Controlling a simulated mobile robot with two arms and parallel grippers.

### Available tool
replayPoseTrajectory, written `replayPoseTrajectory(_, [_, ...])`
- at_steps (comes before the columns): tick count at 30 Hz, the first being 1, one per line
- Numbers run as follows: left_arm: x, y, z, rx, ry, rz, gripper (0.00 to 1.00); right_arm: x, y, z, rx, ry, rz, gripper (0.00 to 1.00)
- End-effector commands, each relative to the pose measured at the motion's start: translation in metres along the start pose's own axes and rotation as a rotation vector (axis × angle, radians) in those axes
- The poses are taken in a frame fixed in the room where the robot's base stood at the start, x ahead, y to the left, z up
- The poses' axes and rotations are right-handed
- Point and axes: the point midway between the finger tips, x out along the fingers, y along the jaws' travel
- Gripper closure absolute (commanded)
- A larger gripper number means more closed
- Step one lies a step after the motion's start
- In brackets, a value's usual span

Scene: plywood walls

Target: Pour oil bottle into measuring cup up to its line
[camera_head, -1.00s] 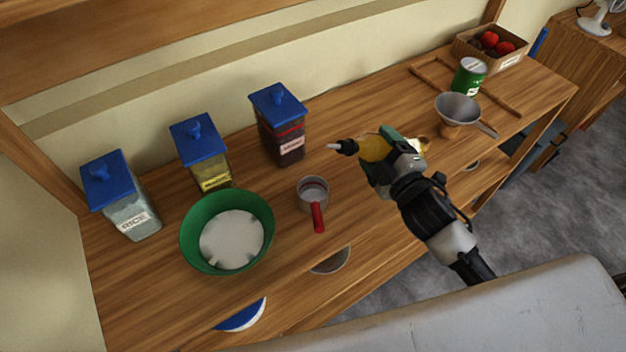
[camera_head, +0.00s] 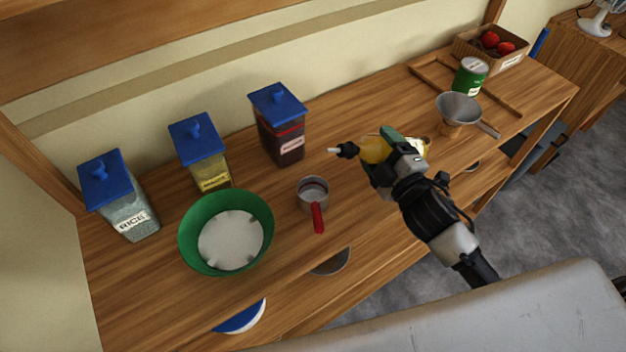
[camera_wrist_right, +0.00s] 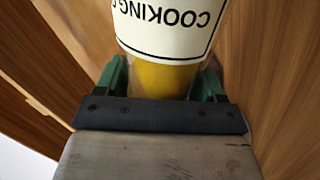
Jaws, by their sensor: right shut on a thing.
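The oil bottle (camera_head: 374,149) is yellow with a black cap and a pale spout, and lies tilted almost level, its spout pointing left. My right gripper (camera_head: 386,150) is shut on it and holds it above the counter. In the right wrist view the bottle (camera_wrist_right: 165,78) with its "COOKING" label sits between the green fingers of the gripper (camera_wrist_right: 165,82). The measuring cup (camera_head: 313,190), grey with a red line inside and a red handle, stands on the counter, left of and below the spout tip in the picture. No oil stream shows. My left gripper is not in view.
A green bowl (camera_head: 262,245) stands left of the cup. Jars with blue lids, including the dark one (camera_head: 283,120), stand along the wall. A funnel (camera_head: 458,106), green can (camera_head: 469,78) and fruit box (camera_head: 487,62) are at the right.

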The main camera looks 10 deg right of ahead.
Motion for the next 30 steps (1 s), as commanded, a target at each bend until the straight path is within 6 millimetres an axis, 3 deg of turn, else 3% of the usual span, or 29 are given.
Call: replayPoseTrajectory(30, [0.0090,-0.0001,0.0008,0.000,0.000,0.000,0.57,0.0002,-0.0030,0.0043,-0.063,0.003,0.004,0.76])
